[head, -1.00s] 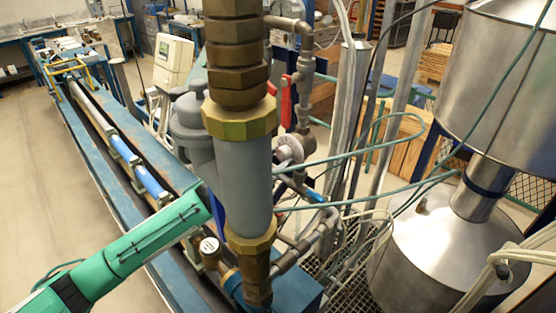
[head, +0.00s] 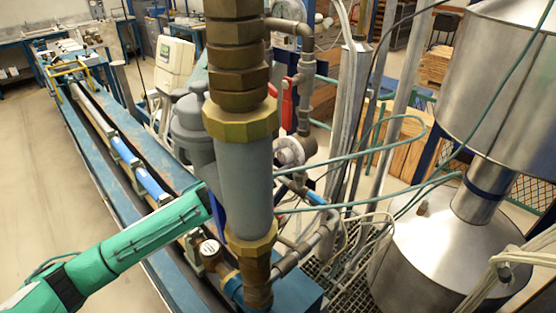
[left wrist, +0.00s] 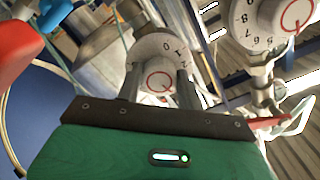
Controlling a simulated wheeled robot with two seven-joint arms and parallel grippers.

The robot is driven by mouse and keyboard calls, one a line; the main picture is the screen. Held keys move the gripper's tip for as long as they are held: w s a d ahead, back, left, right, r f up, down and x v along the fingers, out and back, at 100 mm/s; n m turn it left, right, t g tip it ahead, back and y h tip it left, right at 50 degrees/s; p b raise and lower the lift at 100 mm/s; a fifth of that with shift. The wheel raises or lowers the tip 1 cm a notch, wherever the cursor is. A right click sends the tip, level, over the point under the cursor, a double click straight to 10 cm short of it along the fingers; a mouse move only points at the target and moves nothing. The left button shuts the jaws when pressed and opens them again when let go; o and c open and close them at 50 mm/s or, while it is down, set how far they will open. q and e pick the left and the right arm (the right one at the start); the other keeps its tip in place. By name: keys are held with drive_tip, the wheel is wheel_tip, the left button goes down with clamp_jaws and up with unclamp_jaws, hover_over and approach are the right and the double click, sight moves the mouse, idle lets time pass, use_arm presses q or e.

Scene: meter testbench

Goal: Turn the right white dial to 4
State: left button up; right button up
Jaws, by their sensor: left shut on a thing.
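In the left wrist view, a white dial (left wrist: 158,50) with a red ring mark on its knob sits straight in front of my left gripper (left wrist: 157,88). The two fingers stand on either side of the knob and are shut on it. The digits 0, 1 and 2 show on the dial's rim at its upper right. A second white dial (left wrist: 268,18) with digits 5 to 9 showing is at the upper right, apart from the gripper. In the head view the left gripper's fingers are hidden behind the thick pipe. My right gripper is in neither view.
A thick grey and brass pipe (head: 245,180) stands in front of my left arm's end. A red lever (head: 287,100), thin pipes and green hoses (head: 350,158) crowd the area right of it. A large steel tank (head: 440,250) stands at the right.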

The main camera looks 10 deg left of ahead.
use_arm(q)
drive_tip(key=o, duration=1)
drive_tip(key=shift+s+a+f+b, duration=0.15)
drive_tip(key=shift+s+a+b, duration=0.1)
drive_tip(key=shift+s+b, duration=0.15)
drive_tip(key=shift+r+b+v, duration=0.2)
drive_tip(key=shift+b+v, duration=2.4)
drive_tip(key=shift+v, duration=3.8)
drive_tip(key=shift+f, duration=0.1)
